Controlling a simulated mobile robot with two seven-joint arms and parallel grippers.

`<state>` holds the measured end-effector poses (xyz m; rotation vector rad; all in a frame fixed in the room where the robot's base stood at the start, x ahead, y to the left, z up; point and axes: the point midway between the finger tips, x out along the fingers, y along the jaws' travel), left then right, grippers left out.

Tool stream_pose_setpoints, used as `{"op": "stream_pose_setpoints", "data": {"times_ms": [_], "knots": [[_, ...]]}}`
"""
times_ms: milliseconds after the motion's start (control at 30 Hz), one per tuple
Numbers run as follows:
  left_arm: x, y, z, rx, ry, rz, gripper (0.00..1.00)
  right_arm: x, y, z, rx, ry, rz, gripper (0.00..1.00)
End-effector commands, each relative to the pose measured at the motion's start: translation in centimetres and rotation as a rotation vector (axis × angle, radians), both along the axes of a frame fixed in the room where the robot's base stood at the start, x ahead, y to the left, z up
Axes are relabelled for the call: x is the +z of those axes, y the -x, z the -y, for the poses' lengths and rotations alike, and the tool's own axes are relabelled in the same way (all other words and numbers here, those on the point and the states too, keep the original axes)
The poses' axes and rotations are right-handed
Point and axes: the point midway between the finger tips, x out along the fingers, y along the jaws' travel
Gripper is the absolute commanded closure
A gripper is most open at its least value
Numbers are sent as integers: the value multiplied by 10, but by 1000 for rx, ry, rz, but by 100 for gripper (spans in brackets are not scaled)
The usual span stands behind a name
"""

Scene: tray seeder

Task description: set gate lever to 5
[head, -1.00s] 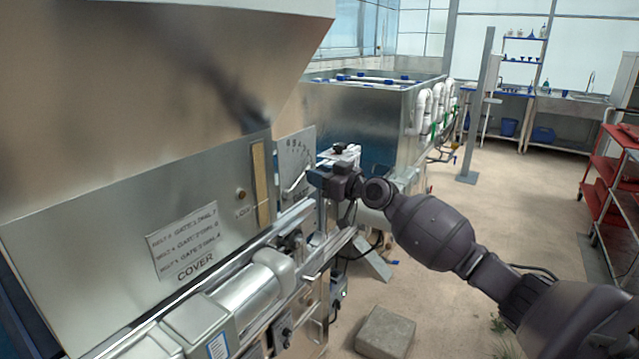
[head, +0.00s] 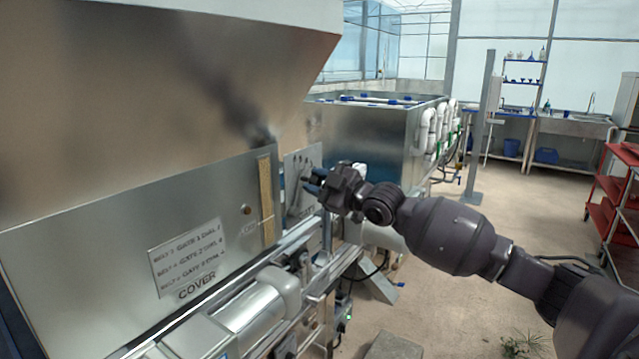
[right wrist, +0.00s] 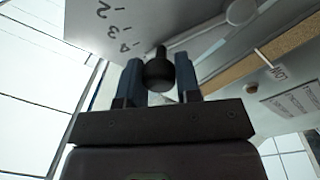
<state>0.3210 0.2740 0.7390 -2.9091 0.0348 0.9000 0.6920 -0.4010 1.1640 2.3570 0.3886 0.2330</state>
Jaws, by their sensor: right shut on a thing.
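The gate lever shows in the right wrist view as a pale arm with a black knob (right wrist: 159,73). The grey dial plate (right wrist: 195,15) behind it carries the figures 2, 3 and 4 to the left of the knob. Any figure by the knob itself is hidden. My right gripper (right wrist: 160,78) has its two blue fingers on either side of the knob and is shut on it. In the head view my right gripper (head: 311,183) reaches the dial plate (head: 301,160) from the right, and the lever is mostly hidden. My left gripper is out of view.
A large metal cover (head: 110,240) with a printed label (head: 188,256) fills the left. A tan strip (head: 266,200) stands beside the dial plate. Rails and a roller (head: 255,305) run below. A metal tank (head: 370,140) stands behind.

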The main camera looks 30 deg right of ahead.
Motion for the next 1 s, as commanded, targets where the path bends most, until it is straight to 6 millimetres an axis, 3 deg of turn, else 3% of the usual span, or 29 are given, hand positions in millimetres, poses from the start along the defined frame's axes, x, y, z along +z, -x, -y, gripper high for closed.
{"op": "stream_pose_setpoints", "data": {"times_ms": [600, 633, 700, 800, 1000], "knots": [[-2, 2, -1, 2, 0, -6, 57, 1, 1, -3, 1, 36, 15, 100], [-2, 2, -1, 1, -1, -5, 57, 1, 1, -3, 1, 36, 15, 66], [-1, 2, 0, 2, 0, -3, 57, 1, 1, -3, 1, 36, 15, 55], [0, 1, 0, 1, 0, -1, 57, 1, 1, -3, 1, 36, 15, 43], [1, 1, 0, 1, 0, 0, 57, 1, 1, -3, 1, 36, 15, 43]]}}
